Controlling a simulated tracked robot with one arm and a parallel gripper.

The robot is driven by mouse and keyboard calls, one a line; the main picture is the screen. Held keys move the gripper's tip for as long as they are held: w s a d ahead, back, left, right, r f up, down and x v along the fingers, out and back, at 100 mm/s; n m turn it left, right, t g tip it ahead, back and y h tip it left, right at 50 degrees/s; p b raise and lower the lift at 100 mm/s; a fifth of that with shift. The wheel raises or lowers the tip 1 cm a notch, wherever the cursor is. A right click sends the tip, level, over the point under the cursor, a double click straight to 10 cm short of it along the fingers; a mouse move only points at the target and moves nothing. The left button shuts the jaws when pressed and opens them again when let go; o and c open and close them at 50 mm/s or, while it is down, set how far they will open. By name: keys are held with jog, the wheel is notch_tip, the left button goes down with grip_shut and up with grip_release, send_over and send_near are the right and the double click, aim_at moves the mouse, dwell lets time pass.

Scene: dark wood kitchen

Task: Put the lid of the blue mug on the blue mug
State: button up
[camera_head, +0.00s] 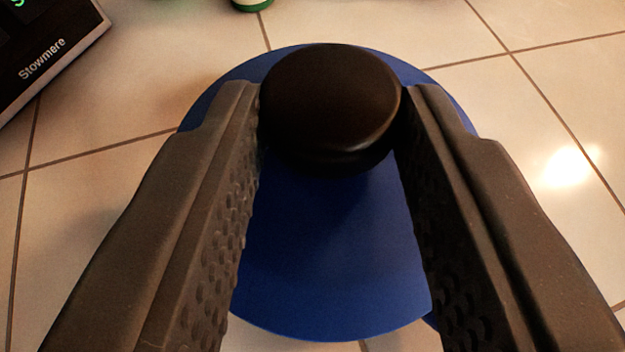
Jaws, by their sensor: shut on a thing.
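The blue lid (330,270) is a round, flat disc with a black knob (330,100) on top. My gripper (331,115) is shut on the black knob, with one finger on each side of it. The lid lies below the fingers and fills the middle of the view. The blue mug cannot be made out apart from the lid. A small blue edge shows at the lid's lower right, beside my right finger, and I cannot tell what it belongs to. Whether the lid touches anything beneath is hidden.
A white tiled surface (130,100) with dark grout lines lies around and below the lid. A dark appliance marked Stowmere (45,60) stands at the upper left. The base of a green and white object (252,5) shows at the top edge. The tiles at right are clear.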

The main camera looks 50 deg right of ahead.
jog(key=shift+f, duration=0.4)
jog(key=o, duration=1)
jog(key=shift+r, duration=0.1)
jog(key=p+v, duration=0.2)
jog(key=v, duration=1)
